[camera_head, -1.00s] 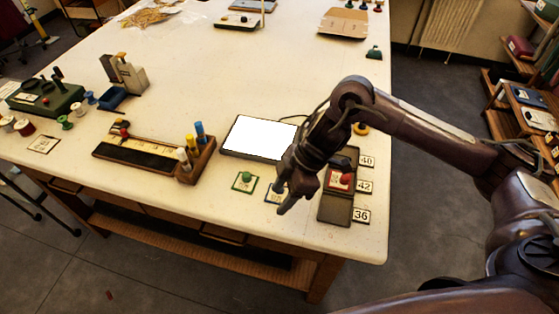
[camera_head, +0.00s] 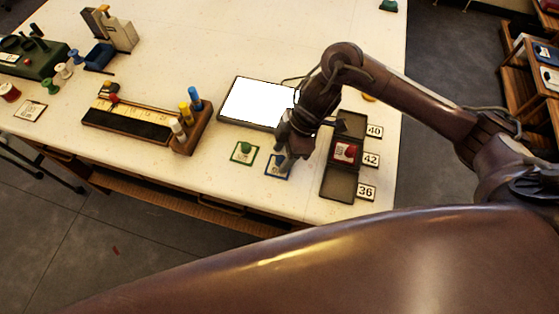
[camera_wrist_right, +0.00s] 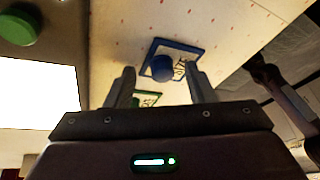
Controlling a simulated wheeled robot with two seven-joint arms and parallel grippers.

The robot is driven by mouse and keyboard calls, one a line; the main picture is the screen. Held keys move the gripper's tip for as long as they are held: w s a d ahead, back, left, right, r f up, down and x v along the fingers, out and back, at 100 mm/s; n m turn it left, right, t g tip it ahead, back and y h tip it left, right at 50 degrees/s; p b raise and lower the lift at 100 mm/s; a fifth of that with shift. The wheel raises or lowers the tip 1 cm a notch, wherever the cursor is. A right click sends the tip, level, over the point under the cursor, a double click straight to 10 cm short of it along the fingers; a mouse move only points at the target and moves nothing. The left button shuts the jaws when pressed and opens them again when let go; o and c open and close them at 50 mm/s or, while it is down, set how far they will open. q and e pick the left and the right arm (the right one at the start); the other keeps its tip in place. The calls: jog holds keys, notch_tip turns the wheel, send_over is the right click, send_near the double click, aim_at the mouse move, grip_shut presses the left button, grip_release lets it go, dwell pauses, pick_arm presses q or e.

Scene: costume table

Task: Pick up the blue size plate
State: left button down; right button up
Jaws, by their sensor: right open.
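The blue size plate (camera_head: 277,167) lies flat on the white table, a square card with a blue border and a blue knob. My right gripper (camera_head: 288,158) hangs over it and hides part of it in the head view. In the right wrist view the blue plate (camera_wrist_right: 172,62) shows ahead of the open fingers (camera_wrist_right: 160,88), its knob roughly in line with the gap between them. The fingers are empty, and I see no contact with the knob. My left gripper is not in view.
A green plate (camera_head: 243,153) lies just left of the blue one. A dark tray (camera_head: 341,182) holding a red plate (camera_head: 346,153) stands at right, beside number cards (camera_head: 371,159). A white-screened tablet (camera_head: 257,102) lies behind. A wooden rack (camera_head: 190,137) with pegs is further left.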

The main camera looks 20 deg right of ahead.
jog(key=shift+s+a, duration=0.1)
jog(key=shift+f, duration=0.1)
jog(key=c, duration=0.5)
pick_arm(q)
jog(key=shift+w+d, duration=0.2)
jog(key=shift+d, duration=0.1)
pick_arm(e)
jog(key=c, duration=0.6)
jog(key=shift+o, duration=0.2)
